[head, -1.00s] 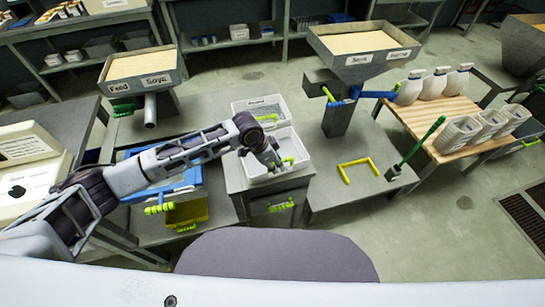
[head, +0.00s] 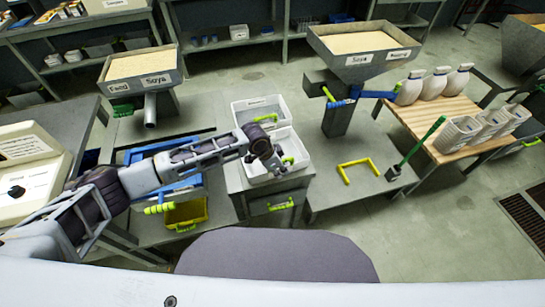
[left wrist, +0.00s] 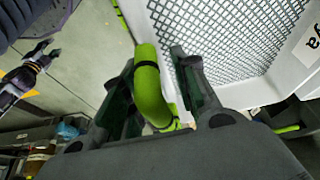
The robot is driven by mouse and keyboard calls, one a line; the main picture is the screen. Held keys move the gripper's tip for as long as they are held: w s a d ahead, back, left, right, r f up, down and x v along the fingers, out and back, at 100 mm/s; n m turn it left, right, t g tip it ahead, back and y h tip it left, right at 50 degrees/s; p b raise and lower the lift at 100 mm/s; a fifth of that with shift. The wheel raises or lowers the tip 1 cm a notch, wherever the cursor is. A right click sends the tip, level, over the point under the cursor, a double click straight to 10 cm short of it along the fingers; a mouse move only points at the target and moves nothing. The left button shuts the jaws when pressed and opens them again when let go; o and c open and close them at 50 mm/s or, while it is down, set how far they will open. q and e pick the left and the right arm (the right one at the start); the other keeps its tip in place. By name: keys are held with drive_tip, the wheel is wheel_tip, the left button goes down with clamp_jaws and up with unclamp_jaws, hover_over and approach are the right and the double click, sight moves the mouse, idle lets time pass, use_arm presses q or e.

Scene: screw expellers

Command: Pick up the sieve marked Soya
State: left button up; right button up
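The sieve marked with a label ending in "ya" (left wrist: 220,40) is a white frame with a grey mesh and a green handle (left wrist: 148,90). Its label (left wrist: 308,42) is cut off by the right edge of the left wrist view. My left gripper (left wrist: 158,62) has its fingers on either side of the handle, with a small gap on the right finger's side. In the head view, my left gripper (head: 275,164) is over the front white sieve (head: 300,148). What appears to be my right gripper (left wrist: 42,54) shows small in the left wrist view, its finger state unclear.
Another white labelled tray (head: 245,112) sits just behind. Both rest on a grey stand (head: 240,183) with a green-handled drawer (head: 280,206). A blue tray and a yellow bin (head: 188,212) are left. The expeller labelled Feed and Soya (head: 143,68) stands behind left.

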idle(0.4)
use_arm(q)
clamp_jaws()
drive_tip(key=shift+r, duration=0.15)
drive_tip(key=shift+r, duration=4.9)
